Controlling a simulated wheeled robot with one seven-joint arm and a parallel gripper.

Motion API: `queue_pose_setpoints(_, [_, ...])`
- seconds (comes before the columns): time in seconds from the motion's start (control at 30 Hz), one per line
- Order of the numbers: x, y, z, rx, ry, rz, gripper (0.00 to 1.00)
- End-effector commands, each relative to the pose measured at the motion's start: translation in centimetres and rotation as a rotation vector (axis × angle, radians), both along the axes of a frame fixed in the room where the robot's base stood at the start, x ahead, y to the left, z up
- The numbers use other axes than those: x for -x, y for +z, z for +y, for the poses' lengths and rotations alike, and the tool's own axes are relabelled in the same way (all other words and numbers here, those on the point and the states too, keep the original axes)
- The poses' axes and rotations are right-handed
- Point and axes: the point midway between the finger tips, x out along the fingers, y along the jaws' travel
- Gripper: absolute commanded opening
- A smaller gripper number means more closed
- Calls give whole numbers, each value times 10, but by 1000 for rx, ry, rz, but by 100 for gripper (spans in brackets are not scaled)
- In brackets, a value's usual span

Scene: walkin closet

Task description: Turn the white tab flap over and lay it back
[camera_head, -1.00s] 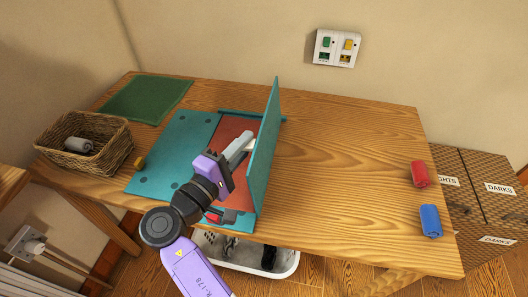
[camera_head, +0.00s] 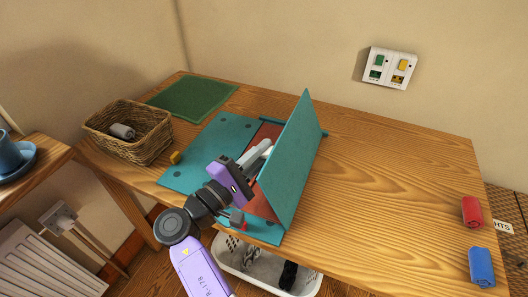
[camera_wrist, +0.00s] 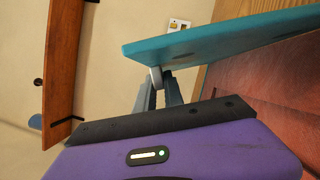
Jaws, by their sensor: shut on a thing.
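The flap (camera_head: 292,165) is a teal panel standing steeply up from the right side of a teal folding board (camera_head: 200,165), its upper edge leaning left over a reddish inner panel (camera_head: 265,203). My gripper (camera_head: 266,148) reaches in from the left and is shut at the flap's raised edge. In the wrist view, the fingers (camera_wrist: 157,84) close on a small pale tab (camera_wrist: 155,76) at the edge of the flap (camera_wrist: 215,38). The tab is mostly hidden by the fingers and flap.
Red (camera_head: 472,211) and blue (camera_head: 482,266) rolls are at the right. The table (camera_head: 390,190) right of the flap is clear.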

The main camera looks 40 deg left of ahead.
Motion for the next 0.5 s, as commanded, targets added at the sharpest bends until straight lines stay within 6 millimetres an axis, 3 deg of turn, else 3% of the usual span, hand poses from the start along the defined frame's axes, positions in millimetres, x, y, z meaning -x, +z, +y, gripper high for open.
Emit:
queue_pose_setpoints(0.07, [0, 1, 1, -2, 3, 0, 0])
queue_pose_setpoints(0.1, [0, 1, 1, -2, 3, 0, 14])
queue_pose_setpoints(0.2, [0, 1, 0, -2, 2, -1, 34])
queue_pose_setpoints(0.5, [0, 0, 0, -2, 1, 0, 35])
